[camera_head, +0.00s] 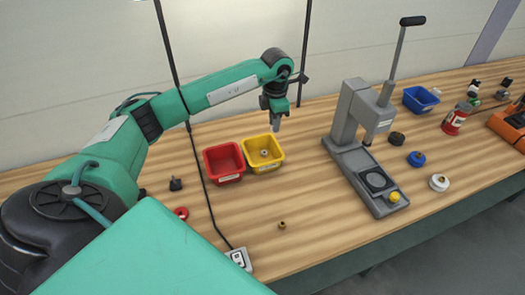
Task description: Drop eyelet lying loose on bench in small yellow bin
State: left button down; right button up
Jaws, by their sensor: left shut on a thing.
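The small yellow bin (276,164) stands on the bench, right beside a red bin. A small greyish piece (263,152) shows inside it; I cannot tell what it is. My left gripper (276,126) points down just behind the yellow bin's back right corner, above the bench. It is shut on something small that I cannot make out. A small brass-coloured piece (282,225) lies loose on the bench in front of the bins; it is too small to tell whether it is an eyelet. My right gripper is not in view.
The red bin (224,176) touches or nearly touches the yellow one. A grey lever press (362,150) stands to the right. A blue bin (420,99) and a red can (456,119) are farther right. A black cable runs down left of the bins. The bench front is mostly clear.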

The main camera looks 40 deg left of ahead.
pick_arm(q)
jog(key=a, duration=0.6)
notch_tip(320, 180, down, 6)
jog(key=b, duration=0.2)
jog(key=shift+s, duration=0.35)
jog(key=c, duration=1.2)
grip_release()
notch_tip(320, 180, up, 14)
jog(key=b, duration=0.4)
jog(key=shift+f, duration=0.1)
